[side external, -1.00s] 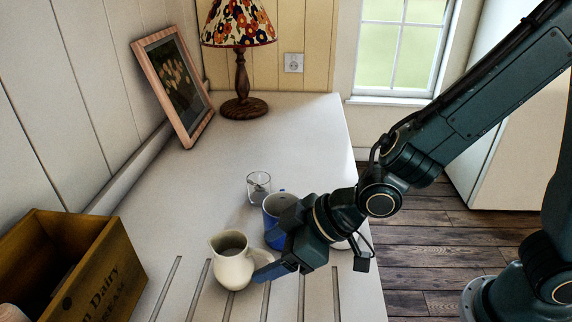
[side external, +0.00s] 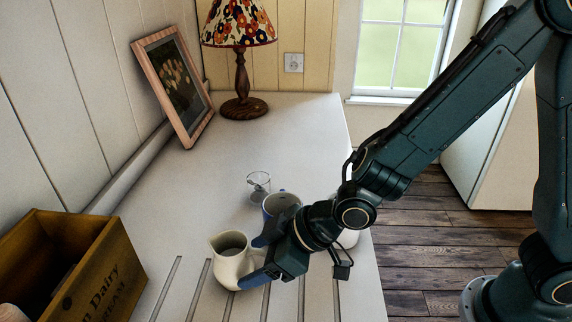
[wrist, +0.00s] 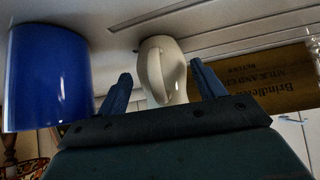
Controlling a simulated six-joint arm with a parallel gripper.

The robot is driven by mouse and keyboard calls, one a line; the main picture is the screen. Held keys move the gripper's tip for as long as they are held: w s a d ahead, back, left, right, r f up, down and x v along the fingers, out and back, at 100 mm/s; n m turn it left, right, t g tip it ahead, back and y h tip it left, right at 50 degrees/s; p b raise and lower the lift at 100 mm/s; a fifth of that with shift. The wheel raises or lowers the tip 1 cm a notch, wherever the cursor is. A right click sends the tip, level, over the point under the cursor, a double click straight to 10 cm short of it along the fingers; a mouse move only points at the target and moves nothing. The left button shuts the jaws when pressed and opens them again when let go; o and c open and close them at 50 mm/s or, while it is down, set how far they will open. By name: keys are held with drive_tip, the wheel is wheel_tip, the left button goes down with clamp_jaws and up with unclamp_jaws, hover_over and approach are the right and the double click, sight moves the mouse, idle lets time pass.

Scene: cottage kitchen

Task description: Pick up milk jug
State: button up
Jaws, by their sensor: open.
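The cream-white milk jug (side external: 229,262) stands upright on the counter in the side external view. My gripper (side external: 256,261) is open beside it, with its blue fingers on the jug's right side. In the wrist view the jug (wrist: 163,70) shows between the two fingers of my gripper (wrist: 162,84), with its handle facing the camera. The fingers are apart and nothing is gripped. I cannot tell whether either finger touches the jug.
A blue mug (side external: 280,203) stands close behind my gripper; it is large at left in the wrist view (wrist: 48,80). A clear glass (side external: 258,185) stands behind it. A wooden dairy crate (side external: 110,272) is at left. A lamp (side external: 243,106) and picture frame (side external: 175,88) stand farther back.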

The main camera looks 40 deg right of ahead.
clamp_jaws()
drive_tip(key=shift+r, duration=0.4)
idle(0.4)
wheel_tip(320, 180, up, 19)
idle(1.8)
drive_tip(key=shift+r, duration=0.2)
idle(0.6)
